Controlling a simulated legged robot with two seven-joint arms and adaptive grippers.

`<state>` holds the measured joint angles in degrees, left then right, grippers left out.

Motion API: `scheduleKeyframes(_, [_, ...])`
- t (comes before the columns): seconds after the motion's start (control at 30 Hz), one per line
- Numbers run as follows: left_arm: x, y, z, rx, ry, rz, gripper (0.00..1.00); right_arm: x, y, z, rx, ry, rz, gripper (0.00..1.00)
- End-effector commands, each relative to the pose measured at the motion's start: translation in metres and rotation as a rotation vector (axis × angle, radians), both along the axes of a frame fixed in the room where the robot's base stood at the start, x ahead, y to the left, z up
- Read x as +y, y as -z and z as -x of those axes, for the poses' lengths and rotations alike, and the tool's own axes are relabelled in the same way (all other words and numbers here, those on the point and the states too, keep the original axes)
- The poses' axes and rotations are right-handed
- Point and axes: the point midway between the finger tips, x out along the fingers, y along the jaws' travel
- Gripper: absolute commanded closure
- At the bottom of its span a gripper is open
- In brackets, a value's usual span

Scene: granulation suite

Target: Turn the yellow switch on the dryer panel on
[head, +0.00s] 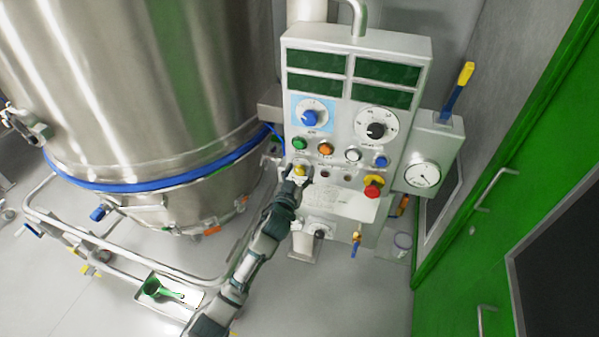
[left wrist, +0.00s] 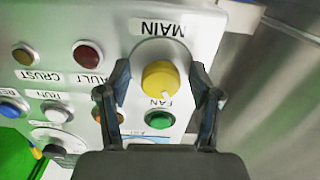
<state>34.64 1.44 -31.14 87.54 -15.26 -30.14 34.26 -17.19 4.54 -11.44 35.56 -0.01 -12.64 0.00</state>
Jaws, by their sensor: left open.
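The dryer panel (head: 335,120) is a light grey box with knobs, buttons and dark green displays. The yellow switch (head: 300,170) is a round knob at its lower left. In the left wrist view the yellow switch (left wrist: 160,79) appears beside the label MAIN, with a small white mark on its edge. My left gripper (head: 297,179) is at the switch, and in the wrist view its two fingers (left wrist: 160,95) stand open on either side of it. Gaps show between the fingers and the knob. My right gripper is not in view.
A green button (left wrist: 160,117) lies close to the yellow switch, between my fingers' lower parts. A red emergency knob (head: 373,187) is to the right on the panel. A large steel vessel (head: 150,90) stands at left, a green door frame (head: 470,220) at right.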

Motion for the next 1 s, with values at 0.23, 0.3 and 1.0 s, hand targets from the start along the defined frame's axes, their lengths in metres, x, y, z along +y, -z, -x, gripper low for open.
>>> scheduleKeyframes(0.23, [0.000, 0.000, 0.000, 0.001, 0.000, 0.000, 0.88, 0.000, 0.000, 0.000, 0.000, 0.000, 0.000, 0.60])
scheduleKeyframes(0.3, [0.000, 0.000, 0.000, 0.001, 0.000, 0.000, 0.97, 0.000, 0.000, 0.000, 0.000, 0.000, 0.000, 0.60])
scheduleKeyframes(1.0, [0.000, -0.002, 0.000, -0.089, 0.000, -0.284, 0.97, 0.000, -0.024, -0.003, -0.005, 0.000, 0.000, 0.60])
